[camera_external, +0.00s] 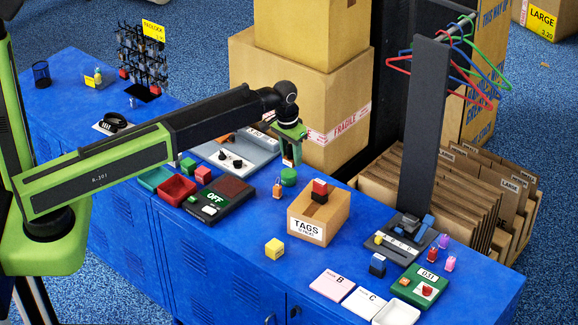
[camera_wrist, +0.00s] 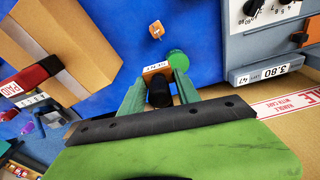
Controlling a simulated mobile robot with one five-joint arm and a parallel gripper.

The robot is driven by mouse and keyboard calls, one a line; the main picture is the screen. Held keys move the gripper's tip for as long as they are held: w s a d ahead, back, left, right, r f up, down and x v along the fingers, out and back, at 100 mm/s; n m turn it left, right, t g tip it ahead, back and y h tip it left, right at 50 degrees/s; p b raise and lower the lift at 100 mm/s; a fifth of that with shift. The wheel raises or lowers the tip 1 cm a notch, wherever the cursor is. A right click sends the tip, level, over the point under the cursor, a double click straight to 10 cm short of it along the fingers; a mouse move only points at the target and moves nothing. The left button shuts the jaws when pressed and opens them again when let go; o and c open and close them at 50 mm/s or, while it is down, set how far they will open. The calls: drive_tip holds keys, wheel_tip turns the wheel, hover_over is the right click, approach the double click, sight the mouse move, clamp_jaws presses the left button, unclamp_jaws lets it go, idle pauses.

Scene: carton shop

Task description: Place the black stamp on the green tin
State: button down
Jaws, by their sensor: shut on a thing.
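My gripper (camera_external: 291,158) is above the blue counter near the green tin. In the wrist view its two green fingers (camera_wrist: 159,88) are shut on the black stamp (camera_wrist: 160,94), which has a dark handle and an orange-brown base with a white label. The green tin (camera_external: 288,176) is a small round piece on the counter just below my gripper. In the wrist view the green tin (camera_wrist: 179,59) shows just beyond the right finger, which hides part of it. The stamp looks apart from the tin and slightly left of it there. The stamp is hard to make out in the external view.
A small orange item (camera_external: 277,191) stands close in front of the tin. A TAGS carton (camera_external: 306,230) with red and dark stamps is to the right. A grey scale (camera_external: 250,150) and tall cartons (camera_external: 300,100) are behind. Bare counter surrounds the yellow cube (camera_external: 274,249).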

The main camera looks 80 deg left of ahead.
drive_tip(key=b, duration=0.2)
hover_over(291, 171)
wheel_tip(291, 171, down, 3)
drive_tip(key=shift+s+d+f, duration=0.1)
drive_tip(key=shift+s, duration=0.05)
wheel_tip(291, 171, down, 4)
drive_tip(key=b, duration=0.4)
drive_tip(key=shift+d+f, duration=0.1)
drive_tip(key=c, duration=0.9)
unclamp_jaws()
drive_tip(key=shift+o, duration=0.2)
wheel_tip(291, 171, up, 12)
drive_tip(key=s+d+p, duration=0.1)
drive_tip(key=p, duration=1.1)
drive_tip(key=shift+r, duration=0.25)
